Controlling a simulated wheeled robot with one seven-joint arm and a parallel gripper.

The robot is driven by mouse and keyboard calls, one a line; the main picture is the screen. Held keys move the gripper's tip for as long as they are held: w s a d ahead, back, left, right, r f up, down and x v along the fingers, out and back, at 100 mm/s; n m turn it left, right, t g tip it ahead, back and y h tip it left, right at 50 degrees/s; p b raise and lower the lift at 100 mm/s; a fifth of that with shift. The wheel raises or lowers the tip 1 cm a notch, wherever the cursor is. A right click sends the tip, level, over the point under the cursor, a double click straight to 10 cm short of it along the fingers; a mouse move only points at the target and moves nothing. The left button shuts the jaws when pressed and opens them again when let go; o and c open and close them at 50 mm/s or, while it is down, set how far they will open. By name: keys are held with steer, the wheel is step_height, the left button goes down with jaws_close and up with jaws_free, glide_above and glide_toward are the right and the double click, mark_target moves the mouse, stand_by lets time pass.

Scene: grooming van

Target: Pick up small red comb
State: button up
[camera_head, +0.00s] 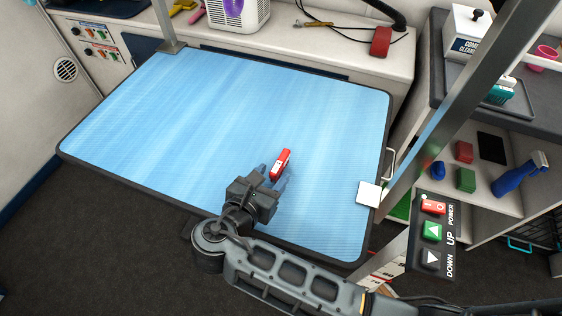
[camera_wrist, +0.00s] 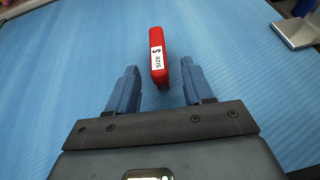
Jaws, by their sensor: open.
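The small red comb (camera_head: 281,164) lies on the blue grooming table (camera_head: 150,110), right of the table's middle. It looks like a narrow red block with a white label. In the wrist view the comb (camera_wrist: 158,58) stands lengthwise just beyond the fingertips, between their lines, with its label facing me. My gripper (camera_head: 272,178) is open just in front of the comb. In the wrist view its two blue fingers (camera_wrist: 160,82) are spread, with the near end of the comb around the level of the tips. I cannot tell whether anything touches.
A metal post rises along the table's right side, with a white square plate (camera_head: 369,194) at the table edge and a power/up/down control panel (camera_head: 432,232) nearby. Shelves at right hold a blue spray bottle (camera_head: 520,175) and small blocks. The tabletop around the comb is clear.

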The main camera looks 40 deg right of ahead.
mark_target(279, 167)
steer(key=x, duration=0.5)
steer(key=shift+w+r, duration=0.1)
steer(key=shift+r, duration=0.05)
steer(key=shift+c, duration=0.2)
jaws_close()
